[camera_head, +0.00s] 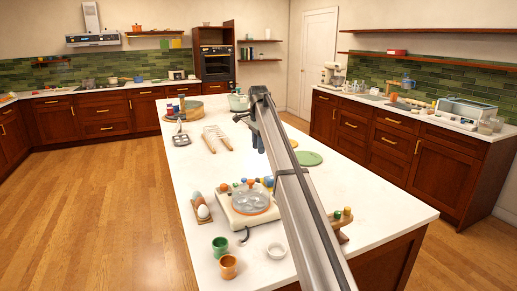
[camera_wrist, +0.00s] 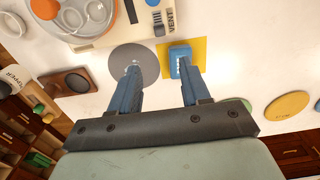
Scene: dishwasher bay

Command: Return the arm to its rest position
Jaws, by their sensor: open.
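My gripper (camera_head: 257,142) hangs above the white island counter (camera_head: 365,190), with my grey arm reaching up to it from the lower right. In the wrist view its two blue fingers (camera_wrist: 160,78) are spread apart with nothing between them. A grey disc and a yellow square lie behind the fingertips in that view. A blue shape over the yellow square is partly covered by the right finger. My arm hides part of the counter in the head view.
A cream appliance (camera_head: 236,218) with a round clear-topped part stands on the island. An egg holder (camera_head: 201,211), green cup (camera_head: 220,246), orange cup (camera_head: 228,266) and white ring (camera_head: 276,251) are near it. A green disc (camera_head: 308,158) lies right of my arm.

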